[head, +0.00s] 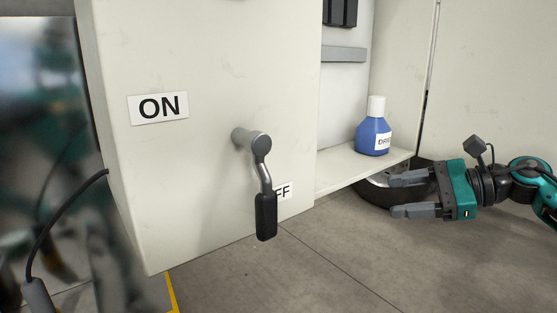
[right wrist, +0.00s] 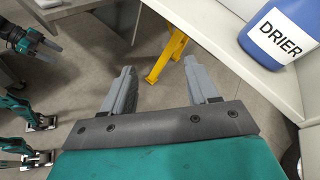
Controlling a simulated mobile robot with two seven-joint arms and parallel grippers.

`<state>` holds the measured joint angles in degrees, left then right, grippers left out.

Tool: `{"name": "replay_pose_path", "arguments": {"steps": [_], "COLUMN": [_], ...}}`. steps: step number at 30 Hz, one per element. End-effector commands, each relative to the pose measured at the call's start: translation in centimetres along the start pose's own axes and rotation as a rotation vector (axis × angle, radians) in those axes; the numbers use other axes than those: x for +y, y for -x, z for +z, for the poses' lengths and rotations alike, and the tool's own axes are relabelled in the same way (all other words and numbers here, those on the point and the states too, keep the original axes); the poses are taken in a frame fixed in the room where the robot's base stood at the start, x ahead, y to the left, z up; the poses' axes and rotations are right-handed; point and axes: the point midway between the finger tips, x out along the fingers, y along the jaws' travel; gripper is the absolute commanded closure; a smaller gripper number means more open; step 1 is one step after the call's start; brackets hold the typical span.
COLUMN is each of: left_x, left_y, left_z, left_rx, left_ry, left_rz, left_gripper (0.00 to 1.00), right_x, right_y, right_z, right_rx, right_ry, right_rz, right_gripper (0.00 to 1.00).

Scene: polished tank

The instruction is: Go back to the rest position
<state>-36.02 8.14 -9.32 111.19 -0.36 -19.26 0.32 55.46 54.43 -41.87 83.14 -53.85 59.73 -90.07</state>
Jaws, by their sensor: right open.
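My right gripper (head: 394,196) is open and empty at the right of the head view, its fingers pointing left, in front of and below the cabinet shelf. In the right wrist view its two fingers (right wrist: 160,72) are spread with nothing between them. A dark part with a cable (head: 38,295) at the lower left of the head view may be on my left arm; no left fingers show there. The right wrist view shows several teal-and-dark grippers at its left edge; I cannot tell which are reflections.
A grey lever with black handle (head: 265,215) hangs down over the partly hidden OFF label (head: 284,191). The ON label (head: 158,107) is to its left. A blue bottle (head: 373,136) stands on the shelf (head: 345,172). A polished tank (head: 50,130) is at left. Open floor (head: 290,275) lies in front.

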Motion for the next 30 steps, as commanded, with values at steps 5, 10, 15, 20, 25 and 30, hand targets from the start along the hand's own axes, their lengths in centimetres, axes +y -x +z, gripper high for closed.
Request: {"name": "replay_pose_path", "arguments": {"steps": [5, 10, 15, 20, 25, 30], "left_x": [-0.1, -0.1, -0.1, -0.1, -0.1, -0.1], "left_y": [0.0, 0.0, -0.1, -0.2, -0.2, -0.2], "left_z": [0.0, 0.0, -0.2, -0.3, -0.4, -0.3], "left_rx": [0.0, 0.0, 0.003, 0.007, 0.007, 0.007], "left_ry": [-0.001, -0.001, -0.002, -0.002, -0.003, -0.003], "left_rz": [-0.001, -0.001, -0.001, -0.002, -0.002, -0.001], "left_gripper": [0.39, 0.39, 0.39, 0.39, 0.39, 0.39], "right_x": [3.2, 6.0, 9.7, 14.4, 20.7, 27.0], "right_y": [-1.8, -2.1, -1.3, 0.2, 2.6, 5.0], "right_z": [-3.2, -6.8, -11.3, -16.0, -20.7, -23.7], "right_rx": [-0.136, -0.253, -0.357, -0.446, -0.538, -0.617], "right_ry": [-0.473, -0.954, -1.448, -1.908, -2.361, -2.691], "right_rz": [-0.125, -0.255, -0.404, -0.573, -0.806, -1.051], "right_gripper": [0.41, 0.41, 0.41, 0.41, 0.41, 0.41]}}
